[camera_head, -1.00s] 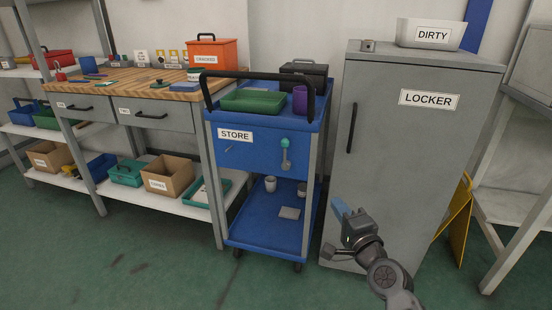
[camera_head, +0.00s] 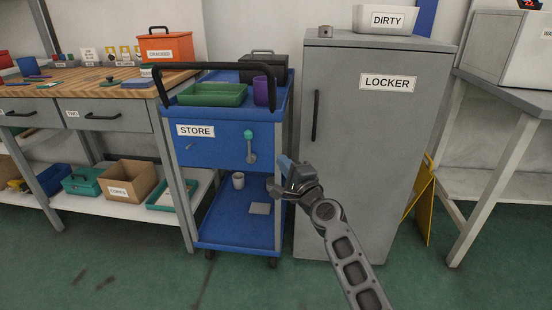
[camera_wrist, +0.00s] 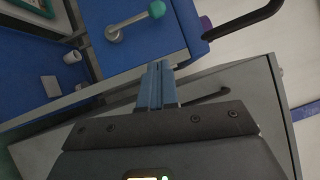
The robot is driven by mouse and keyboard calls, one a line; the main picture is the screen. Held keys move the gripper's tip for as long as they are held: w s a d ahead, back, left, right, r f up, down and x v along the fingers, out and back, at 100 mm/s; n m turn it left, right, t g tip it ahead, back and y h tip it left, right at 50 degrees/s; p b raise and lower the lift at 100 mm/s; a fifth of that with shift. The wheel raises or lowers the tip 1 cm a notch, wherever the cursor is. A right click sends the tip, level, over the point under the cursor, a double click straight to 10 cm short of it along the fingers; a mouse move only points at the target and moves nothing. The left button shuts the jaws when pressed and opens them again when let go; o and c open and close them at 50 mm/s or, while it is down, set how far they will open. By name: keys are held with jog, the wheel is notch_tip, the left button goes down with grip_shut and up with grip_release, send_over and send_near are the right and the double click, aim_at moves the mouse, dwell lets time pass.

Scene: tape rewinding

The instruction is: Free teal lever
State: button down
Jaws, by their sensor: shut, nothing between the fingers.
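The teal lever (camera_head: 250,146) is on the front of the blue cart's STORE drawer, a grey arm with a round teal knob. Its knob points up in the head view. The lever also shows in the wrist view (camera_wrist: 135,20), near the top. My gripper (camera_head: 284,163) is just right of and below the lever, in front of the gap between cart and locker. Its blue fingers (camera_wrist: 157,72) are shut together and empty, apart from the lever.
The blue cart (camera_head: 207,226) carries a green tray (camera_head: 213,95) and a purple cup (camera_head: 261,91) on top. A grey locker (camera_head: 350,180) stands close on the right. A workbench (camera_head: 85,78) is on the left. Green floor is open in front.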

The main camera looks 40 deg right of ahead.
jog(key=w, duration=0.3)
jog(key=w+r, duration=0.1)
jog(key=w, duration=0.3)
jog(key=w+d+b, duration=0.1)
jog(key=w, duration=0.3)
jog(key=shift+w+r, duration=0.2)
jog(key=shift+r, duration=0.15)
jog(key=shift+r, duration=0.1)
